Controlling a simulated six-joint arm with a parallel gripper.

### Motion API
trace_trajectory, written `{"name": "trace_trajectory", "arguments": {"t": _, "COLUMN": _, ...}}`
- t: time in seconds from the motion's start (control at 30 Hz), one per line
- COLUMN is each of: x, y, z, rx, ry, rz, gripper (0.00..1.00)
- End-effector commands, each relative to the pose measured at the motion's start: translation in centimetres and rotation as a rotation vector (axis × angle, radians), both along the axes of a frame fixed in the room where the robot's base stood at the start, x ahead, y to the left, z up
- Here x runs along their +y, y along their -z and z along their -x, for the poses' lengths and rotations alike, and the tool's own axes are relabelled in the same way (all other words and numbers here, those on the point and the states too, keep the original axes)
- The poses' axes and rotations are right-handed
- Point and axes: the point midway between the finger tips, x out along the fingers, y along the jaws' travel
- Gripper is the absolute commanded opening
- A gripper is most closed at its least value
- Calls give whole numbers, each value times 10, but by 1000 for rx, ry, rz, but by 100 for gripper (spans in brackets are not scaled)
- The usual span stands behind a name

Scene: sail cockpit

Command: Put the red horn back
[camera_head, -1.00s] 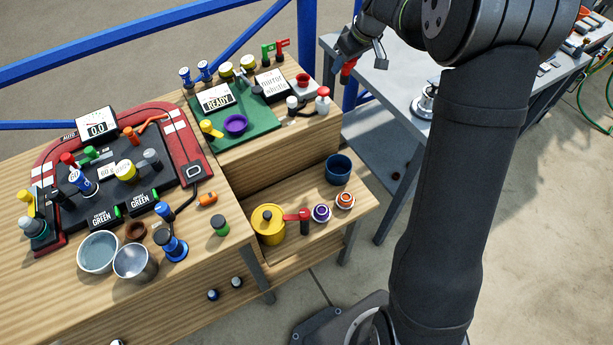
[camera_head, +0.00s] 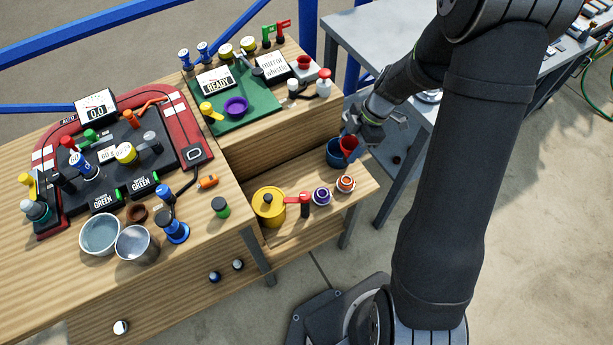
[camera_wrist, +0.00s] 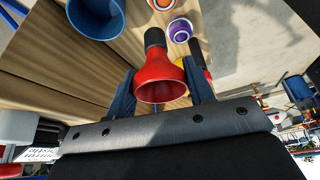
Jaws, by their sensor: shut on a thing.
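The red horn (camera_head: 348,146) is held in my gripper (camera_head: 372,134) above the right end of the lower wooden shelf. In the wrist view the horn (camera_wrist: 160,80) sits between the two fingers of my gripper (camera_wrist: 161,88), its red bell mouth toward the gripper and its black end pointing away. The dark blue cup (camera_head: 333,156) stands on the shelf beside the horn, overlapped by it in the head view. In the wrist view the blue cup (camera_wrist: 96,18) is to the left, apart from the horn. The horn's lower end is hidden in the head view.
A yellow pot (camera_head: 268,206), a red-topped black item (camera_head: 304,204), a purple-and-white piece (camera_head: 322,196) and an orange-and-white piece (camera_head: 345,184) stand on the shelf. The higher wooden block with the green mat (camera_head: 262,112) rises behind. A grey table (camera_head: 380,40) stands behind right.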

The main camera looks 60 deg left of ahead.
Motion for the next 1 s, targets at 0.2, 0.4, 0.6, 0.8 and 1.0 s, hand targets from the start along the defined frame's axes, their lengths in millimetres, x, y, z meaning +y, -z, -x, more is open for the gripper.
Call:
{"name": "trace_trajectory", "arguments": {"t": 0.2, "x": -4, "y": 14, "z": 17, "rx": 0, "ry": -72, "rz": 0, "gripper": 19}}
{"name": "trace_trajectory", "arguments": {"t": 0.4, "x": 27, "y": 40, "z": 48, "rx": 1, "ry": -74, "rz": 1, "gripper": 19}}
{"name": "trace_trajectory", "arguments": {"t": 0.6, "x": 56, "y": 65, "z": 77, "rx": -1, "ry": -71, "rz": 1, "gripper": 19}}
{"name": "trace_trajectory", "arguments": {"t": 0.8, "x": 70, "y": 76, "z": 90, "rx": -1, "ry": -67, "rz": -2, "gripper": 19}}
{"name": "trace_trajectory", "arguments": {"t": 1.0, "x": 70, "y": 91, "z": 91, "rx": -1, "ry": -66, "rz": 2, "gripper": 19}}
